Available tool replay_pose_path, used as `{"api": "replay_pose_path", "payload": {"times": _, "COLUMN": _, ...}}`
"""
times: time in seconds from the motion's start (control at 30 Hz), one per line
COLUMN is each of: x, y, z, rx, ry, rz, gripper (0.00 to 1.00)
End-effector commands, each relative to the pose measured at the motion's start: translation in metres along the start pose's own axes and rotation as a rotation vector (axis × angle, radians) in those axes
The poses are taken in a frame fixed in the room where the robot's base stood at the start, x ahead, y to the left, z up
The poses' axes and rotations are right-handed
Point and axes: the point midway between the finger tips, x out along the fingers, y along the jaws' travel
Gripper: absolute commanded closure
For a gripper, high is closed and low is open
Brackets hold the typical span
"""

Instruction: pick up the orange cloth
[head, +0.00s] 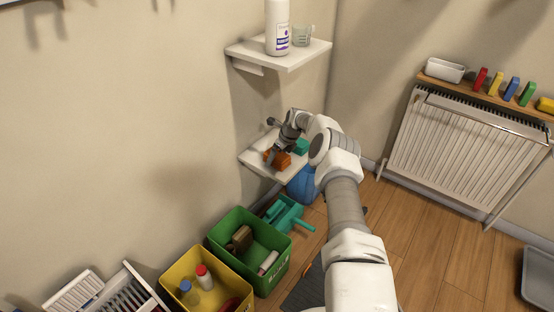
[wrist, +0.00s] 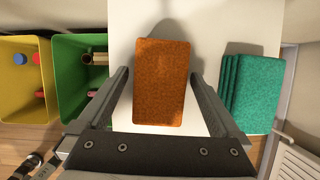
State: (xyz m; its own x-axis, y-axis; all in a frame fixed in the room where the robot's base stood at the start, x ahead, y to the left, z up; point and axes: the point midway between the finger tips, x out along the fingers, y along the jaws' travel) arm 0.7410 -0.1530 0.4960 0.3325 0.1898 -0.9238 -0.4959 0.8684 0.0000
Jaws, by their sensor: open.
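The orange cloth (wrist: 160,82) lies on the lower white wall shelf. It is a rounded rectangular block in the wrist view, and it also shows in the head view (head: 277,159), partly covered by my gripper. My gripper (wrist: 163,75) is open, with one finger on the left and one on the right of the cloth. Gaps show between the cloth and both fingers. I cannot tell how far the fingertips are above the shelf.
Green cloths (wrist: 252,94) stand just right of my right finger, also on the shelf (wrist: 208,30). An upper shelf (head: 295,57) above holds a white bottle (head: 278,28) and a clear cup. Below are a green crate (head: 226,259) and a yellow crate (head: 175,262). A radiator stands at the right.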

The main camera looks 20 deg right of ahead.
Motion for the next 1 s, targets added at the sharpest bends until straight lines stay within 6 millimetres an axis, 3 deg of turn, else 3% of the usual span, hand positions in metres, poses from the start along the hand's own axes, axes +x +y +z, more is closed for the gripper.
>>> {"api": "replay_pose_path", "payload": {"times": 0.8, "x": 0.0043, "y": 0.0, "z": -0.0018, "rx": -0.001, "ry": 0.0, "rz": 0.0, "gripper": 0.0}}
{"api": "replay_pose_path", "payload": {"times": 1.0, "x": 0.0043, "y": 0.0, "z": -0.0018, "rx": 0.0, "ry": 0.0, "rz": 0.0, "gripper": 0.36}}
